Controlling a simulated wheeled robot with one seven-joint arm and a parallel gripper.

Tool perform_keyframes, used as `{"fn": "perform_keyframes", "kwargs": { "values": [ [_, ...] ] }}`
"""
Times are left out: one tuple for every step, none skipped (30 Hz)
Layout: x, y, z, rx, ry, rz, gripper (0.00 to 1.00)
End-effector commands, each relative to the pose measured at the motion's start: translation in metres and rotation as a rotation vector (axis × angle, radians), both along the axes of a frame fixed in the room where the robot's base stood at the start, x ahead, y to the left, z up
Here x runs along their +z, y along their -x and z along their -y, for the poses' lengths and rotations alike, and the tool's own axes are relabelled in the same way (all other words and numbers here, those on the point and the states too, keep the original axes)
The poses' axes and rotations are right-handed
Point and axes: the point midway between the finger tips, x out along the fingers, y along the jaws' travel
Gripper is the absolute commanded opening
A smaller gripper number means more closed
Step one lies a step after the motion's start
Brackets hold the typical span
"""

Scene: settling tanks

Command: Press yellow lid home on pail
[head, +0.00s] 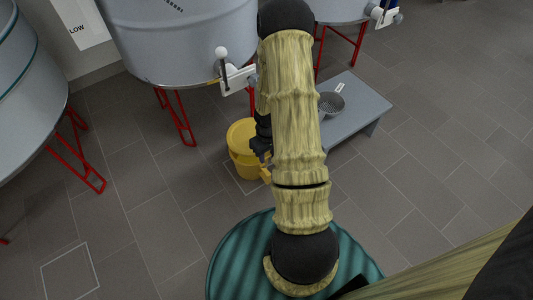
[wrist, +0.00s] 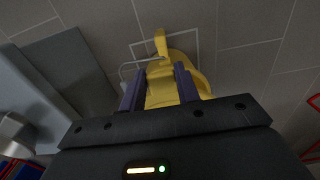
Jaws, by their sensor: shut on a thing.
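The yellow pail (head: 244,170) stands on the floor inside a white outlined square, partly hidden by my arm. The yellow lid (head: 239,134) is at its top; I cannot tell whether it is seated or tilted on the rim. My gripper (head: 262,150) is at the pail's right side, partly hidden by the arm. In the wrist view my gripper (wrist: 160,88) has its two dark blue fingers on either side of a yellow piece, which looks like part of the lid (wrist: 161,96). A yellow tab (wrist: 160,42) sticks up beyond it.
A low grey bench (head: 350,112) with a grey bowl (head: 331,103) stands right of the pail. A large grey tank (head: 180,45) on red legs stands behind, and another tank (head: 25,90) is at the left. Tiled floor left of the pail is clear.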

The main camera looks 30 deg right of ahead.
Motion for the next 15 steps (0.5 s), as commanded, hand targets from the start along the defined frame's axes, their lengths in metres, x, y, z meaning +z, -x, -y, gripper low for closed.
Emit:
{"fn": "perform_keyframes", "kwargs": {
  "values": [
    [-0.006, 0.0, -0.001, 0.003, 0.0, 0.0, 0.1],
    [-0.008, 0.0, -0.002, 0.004, 0.0, 0.0, 0.1],
    [-0.011, -0.001, -0.002, 0.005, 0.0, 0.0, 0.1],
    [-0.013, -0.001, -0.002, 0.005, 0.0, 0.0, 0.1],
    [-0.015, -0.001, -0.003, 0.006, 0.0, 0.0, 0.1],
    [-0.018, -0.001, -0.003, 0.007, 0.0, 0.0, 0.1],
    [-0.021, -0.001, -0.003, 0.007, 0.0, 0.0, 0.1],
    [-0.023, -0.001, -0.003, 0.007, 0.0, 0.0, 0.1],
    [-0.026, -0.001, -0.003, 0.008, 0.0, 0.0, 0.1],
    [-0.028, -0.001, -0.003, 0.008, 0.0, -0.001, 0.1],
    [-0.03, -0.001, -0.003, 0.008, 0.0, -0.001, 0.1],
    [-0.033, -0.001, -0.003, 0.008, 0.0, -0.001, 0.1],
    [-0.035, -0.001, -0.003, 0.008, 0.0, -0.001, 0.1],
    [-0.037, -0.001, -0.003, 0.008, 0.0, -0.001, 0.1],
    [-0.04, -0.001, -0.003, 0.007, 0.0, -0.001, 0.1]
  ]
}}
